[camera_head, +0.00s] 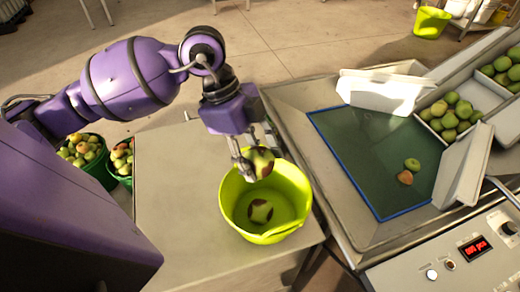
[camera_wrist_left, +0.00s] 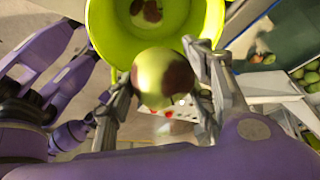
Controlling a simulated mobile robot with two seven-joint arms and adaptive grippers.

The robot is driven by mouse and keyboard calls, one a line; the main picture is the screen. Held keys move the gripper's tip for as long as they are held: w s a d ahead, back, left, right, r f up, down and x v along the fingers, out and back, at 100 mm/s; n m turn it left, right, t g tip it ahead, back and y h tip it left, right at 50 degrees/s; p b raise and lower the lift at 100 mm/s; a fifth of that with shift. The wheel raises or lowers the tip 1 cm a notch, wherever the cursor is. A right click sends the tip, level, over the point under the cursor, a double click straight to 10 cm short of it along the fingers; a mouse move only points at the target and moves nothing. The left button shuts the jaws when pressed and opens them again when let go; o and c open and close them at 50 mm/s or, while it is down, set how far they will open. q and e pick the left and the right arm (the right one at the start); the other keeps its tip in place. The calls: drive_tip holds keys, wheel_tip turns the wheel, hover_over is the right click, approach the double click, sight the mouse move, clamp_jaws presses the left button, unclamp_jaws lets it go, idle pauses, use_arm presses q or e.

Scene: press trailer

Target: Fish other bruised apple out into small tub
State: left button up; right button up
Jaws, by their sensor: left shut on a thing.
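My left gripper (camera_head: 254,160) is shut on a bruised apple (camera_head: 262,163), green-yellow with dark brown patches. It holds the apple over the back rim of the small lime-green tub (camera_head: 236,215). In the left wrist view the held apple (camera_wrist_left: 162,78) sits between both fingers (camera_wrist_left: 165,85), with the tub (camera_wrist_left: 105,30) beyond it. Another bruised apple (camera_head: 260,210) lies on the tub floor; it also shows in the left wrist view (camera_wrist_left: 146,12).
The tub stands on a grey table (camera_head: 180,200). To the right is a metal press with a blue-edged green mat (camera_head: 365,160) bearing a green apple (camera_head: 412,164) and a reddish one (camera_head: 405,177). White trays hold green apples (camera_head: 450,115). Green buckets (camera_head: 84,150) of apples stand left.

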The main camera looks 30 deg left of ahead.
sight(257, 170)
use_arm(q)
wheel_tip(257, 170, down, 4)
drive_tip(key=shift+r+b, duration=0.1)
drive_tip(key=shift+b, duration=0.85)
drive_tip(key=shift+f, duration=0.4)
drive_tip(key=o, duration=1.3)
drive_tip(key=shift+w, duration=0.1)
drive_tip(key=shift+o, duration=0.2)
drive_tip(key=v, duration=1.2)
